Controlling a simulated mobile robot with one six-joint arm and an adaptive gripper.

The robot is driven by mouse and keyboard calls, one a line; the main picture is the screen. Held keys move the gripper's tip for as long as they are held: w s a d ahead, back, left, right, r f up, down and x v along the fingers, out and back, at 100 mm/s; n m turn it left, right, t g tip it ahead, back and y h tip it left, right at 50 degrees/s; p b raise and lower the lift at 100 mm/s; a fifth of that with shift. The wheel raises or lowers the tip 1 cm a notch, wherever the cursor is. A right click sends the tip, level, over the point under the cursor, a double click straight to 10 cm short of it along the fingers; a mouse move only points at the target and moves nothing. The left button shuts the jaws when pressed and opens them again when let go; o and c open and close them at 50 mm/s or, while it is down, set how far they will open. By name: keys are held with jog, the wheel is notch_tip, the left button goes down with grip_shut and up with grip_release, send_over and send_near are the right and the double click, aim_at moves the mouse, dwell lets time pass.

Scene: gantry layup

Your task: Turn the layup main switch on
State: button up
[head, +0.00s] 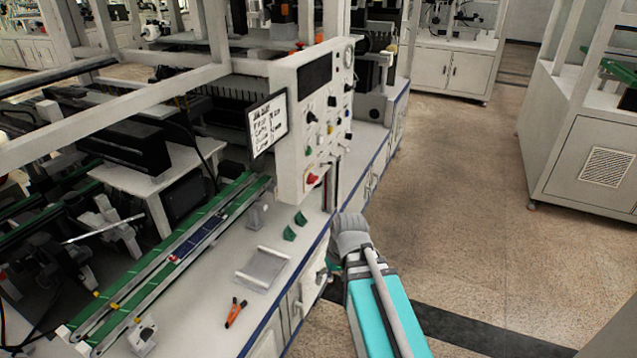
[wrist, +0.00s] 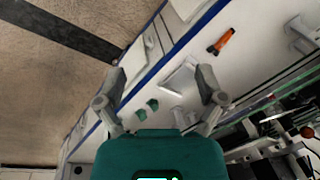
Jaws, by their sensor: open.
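The upright white control panel (head: 325,110) stands at the bench edge in the head view. It carries a dark screen, several knobs and buttons, and a red rotary switch (head: 313,180) near its bottom corner. I cannot read labels, so I cannot confirm which is the main switch, or its position. My gripper (wrist: 161,76) is open and empty in the wrist view, its fingers spread over the bench. The panel does not show there. In the head view my forearm is right of and below the panel, apart from it, and hides most of the gripper.
On the white bench (head: 215,290) lie an orange-handled tool (head: 235,312), a metal bracket (head: 263,268) and green blocks (head: 295,226). A green-edged conveyor (head: 170,262) runs along the left. A sign (head: 268,122) hangs beside the panel. The floor (head: 470,200) at right is clear.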

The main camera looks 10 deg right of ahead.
jog(key=w+r+n+t+y+b, duration=0.1)
jog(key=w+n+t+y+b, duration=0.15)
jog(key=w+y, duration=0.35)
jog(key=n+t+y+b, duration=0.2)
jog(key=n+t+y, duration=0.4)
jog(key=n+t, duration=0.15)
send_near(316, 181)
jog(key=v, duration=0.4)
jog(key=shift+w+d+f+m, duration=0.1)
jog(key=shift+w+f+m, duration=0.2)
jog(key=shift+m, duration=0.1)
jog(key=shift+r+x, duration=0.1)
jog(key=shift+x, duration=3.35)
jog(key=shift+r+x, duration=0.15)
jog(key=shift+x, duration=3.3)
jog(key=shift+s, duration=0.1)
